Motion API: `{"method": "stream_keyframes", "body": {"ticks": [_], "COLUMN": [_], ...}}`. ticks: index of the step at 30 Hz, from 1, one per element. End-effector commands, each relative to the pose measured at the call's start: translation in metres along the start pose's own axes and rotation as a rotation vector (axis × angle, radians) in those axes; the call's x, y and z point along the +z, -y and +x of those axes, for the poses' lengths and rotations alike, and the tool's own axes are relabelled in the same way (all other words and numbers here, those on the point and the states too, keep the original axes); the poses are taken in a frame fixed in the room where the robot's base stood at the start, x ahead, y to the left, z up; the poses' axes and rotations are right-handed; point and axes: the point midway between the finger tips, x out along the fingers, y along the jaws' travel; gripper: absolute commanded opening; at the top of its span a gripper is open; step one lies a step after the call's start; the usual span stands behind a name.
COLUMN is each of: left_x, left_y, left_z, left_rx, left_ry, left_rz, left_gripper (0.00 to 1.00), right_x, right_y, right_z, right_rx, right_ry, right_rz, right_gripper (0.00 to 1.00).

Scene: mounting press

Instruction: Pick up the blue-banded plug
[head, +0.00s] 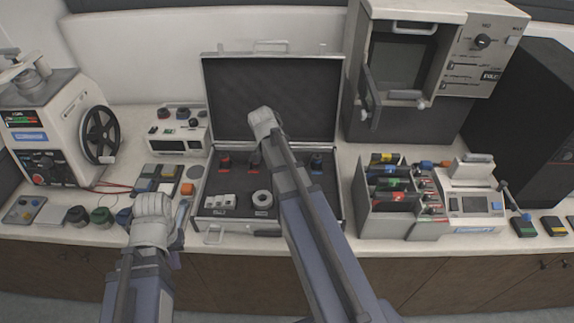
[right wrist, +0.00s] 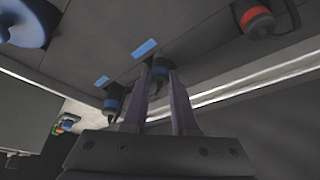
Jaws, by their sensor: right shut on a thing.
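The open case (head: 335,200) stands on the counter with its lid up. My right gripper reaches down over it; the arm and wrist hide its fingers in the head view. In the right wrist view, my right gripper (right wrist: 165,98) is shut on a dark plug with a blue band (right wrist: 160,68). Whether the plug still touches the case floor is unclear. A second blue-banded plug (right wrist: 112,100) stands beside it; it also shows in the head view (head: 317,160). A red-banded plug (right wrist: 257,18) stands on the other side. My left gripper (head: 180,217) hangs at the counter's front; its jaw opening is unclear.
A white ring (head: 262,200) and pale blocks (head: 219,200) lie in the case's front. A divided rack (head: 385,222) stands right of the case; the press (head: 440,60) stands behind it. A machine with a handwheel (head: 101,135) is at left.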

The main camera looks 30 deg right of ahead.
Motion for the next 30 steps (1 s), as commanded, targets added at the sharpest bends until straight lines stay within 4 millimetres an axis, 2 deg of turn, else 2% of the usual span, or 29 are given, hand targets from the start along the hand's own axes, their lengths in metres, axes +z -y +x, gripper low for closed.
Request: {"method": "stream_keyframes", "body": {"ticks": [8, 14, 20, 30], "left_x": [0.0, 0.001, 0.002, 0.005], "left_y": [0.0, 0.001, 0.003, 0.008], "left_z": [0.0, -0.008, -0.029, -0.082], "left_rx": [0.0, 0.0, 0.0, 0.0], "left_ry": [0.0, 0.0, 0.0, 0.0], "left_rz": [0.0, 0.0, 0.0, 0.001], "left_gripper": [0.0, 0.0, 0.0, 0.0], "right_x": [0.0, -0.003, -0.011, -0.032], "right_y": [0.0, 0.0, 0.0, 0.0], "right_z": [0.0, -0.007, -0.026, -0.076], "right_rx": [0.0, 0.0, 0.0, 0.0], "right_ry": [0.0, 0.0, 0.0, 0.0], "right_rz": [0.0, 0.0, 0.0, 0.0], "right_gripper": [0.0, 0.0, 0.0, 0.0]}}
